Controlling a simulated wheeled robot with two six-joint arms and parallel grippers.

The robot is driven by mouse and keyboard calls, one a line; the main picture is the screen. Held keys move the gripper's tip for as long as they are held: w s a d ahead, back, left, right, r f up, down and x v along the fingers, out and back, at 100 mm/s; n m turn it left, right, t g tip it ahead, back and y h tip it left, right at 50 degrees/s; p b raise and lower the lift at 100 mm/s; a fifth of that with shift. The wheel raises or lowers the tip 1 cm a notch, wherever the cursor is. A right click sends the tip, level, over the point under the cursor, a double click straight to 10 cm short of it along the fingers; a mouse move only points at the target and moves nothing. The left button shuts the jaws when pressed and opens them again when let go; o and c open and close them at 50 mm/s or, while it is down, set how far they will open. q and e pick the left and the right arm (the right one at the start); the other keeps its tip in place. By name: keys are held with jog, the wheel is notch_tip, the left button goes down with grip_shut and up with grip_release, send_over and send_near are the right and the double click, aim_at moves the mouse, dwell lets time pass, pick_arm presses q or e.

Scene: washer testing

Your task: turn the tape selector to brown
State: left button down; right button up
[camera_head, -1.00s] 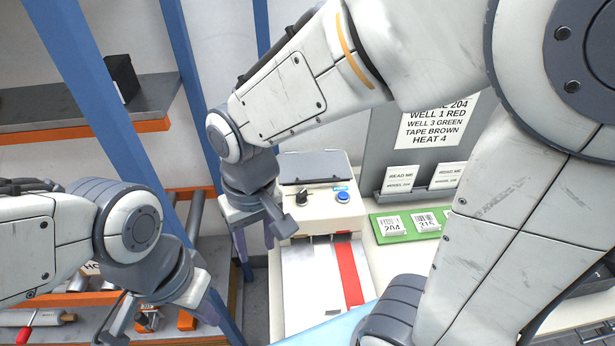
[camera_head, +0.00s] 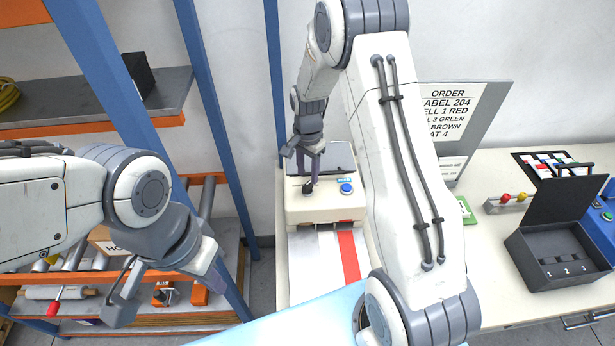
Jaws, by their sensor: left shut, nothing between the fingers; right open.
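The tape selector is a small black knob (camera_head: 307,188) on the top of the cream tape machine (camera_head: 328,208), left of a blue button (camera_head: 346,188). My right gripper (camera_head: 309,174) points down directly over the knob, with its open fingers at or around it; I cannot tell whether they touch it. The fingers partly hide the knob, so its pointing direction is unclear. A red tape strip (camera_head: 348,255) runs from the machine's front over a white surface. My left gripper (camera_head: 213,277) is shut and empty at the lower left, far from the machine.
An order sign (camera_head: 452,110), partly hidden by my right arm, shows "BROWN". A blue post (camera_head: 215,140) and shelves (camera_head: 100,105) are at left.

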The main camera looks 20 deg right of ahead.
aim_at(308, 184)
jog(key=shift+f+p, duration=0.45)
jog(key=shift+f, duration=1.6)
grip_shut()
